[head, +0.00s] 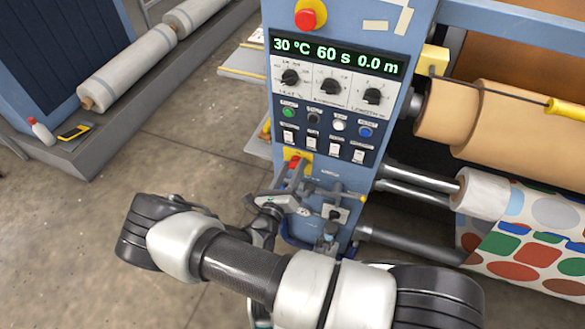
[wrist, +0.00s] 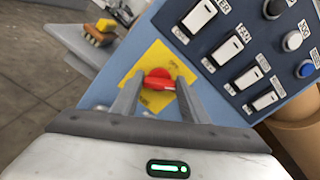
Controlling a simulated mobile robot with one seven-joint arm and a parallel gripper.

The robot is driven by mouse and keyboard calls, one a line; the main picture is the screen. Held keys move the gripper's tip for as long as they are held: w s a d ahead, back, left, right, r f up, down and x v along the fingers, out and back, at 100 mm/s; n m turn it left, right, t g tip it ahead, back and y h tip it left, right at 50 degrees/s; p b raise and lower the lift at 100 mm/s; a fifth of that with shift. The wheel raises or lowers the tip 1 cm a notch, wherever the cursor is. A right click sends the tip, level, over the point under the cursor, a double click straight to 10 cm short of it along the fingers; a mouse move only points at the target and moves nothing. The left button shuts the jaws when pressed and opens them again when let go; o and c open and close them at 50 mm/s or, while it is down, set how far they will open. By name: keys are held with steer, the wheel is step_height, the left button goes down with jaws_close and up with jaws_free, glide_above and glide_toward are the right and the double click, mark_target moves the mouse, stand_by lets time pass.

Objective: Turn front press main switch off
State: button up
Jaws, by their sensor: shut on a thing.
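The front press main switch is a red rotary handle (wrist: 158,80) on a yellow plate (wrist: 150,58), at the lower left of the press's blue panel. It also shows in the head view (head: 294,162), just above my gripper. My gripper (wrist: 160,84) is at the switch, one finger on each side of the red handle, and is shut on it. In the wrist view the handle lies crosswise between the fingertips. The lettering on the plate is too small to read, and the fingers hide part of the plate.
A display (head: 336,53) above reads 30 °C, 60 s and 0.0 m. Dials, coloured buttons and white rocker switches (wrist: 200,14) sit close to the right of my gripper. A red emergency button (head: 307,17) is at the top. Rollers and patterned fabric (head: 530,235) are at right.

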steer(key=n, duration=0.5)
steer(key=shift+f+n, duration=0.15)
steer(key=shift+n, duration=0.15)
steer(key=n, duration=0.5)
steer(key=shift+f+b, duration=0.1)
steer(key=shift+b, duration=0.2)
steer(key=shift+n, duration=0.4)
steer(key=o, duration=1.1)
steer(key=shift+c, duration=0.2)
steer(key=shift+a, duration=0.1)
steer(key=p+v, duration=0.1)
steer(key=v, duration=1.6)
steer(key=shift+s, duration=0.2)
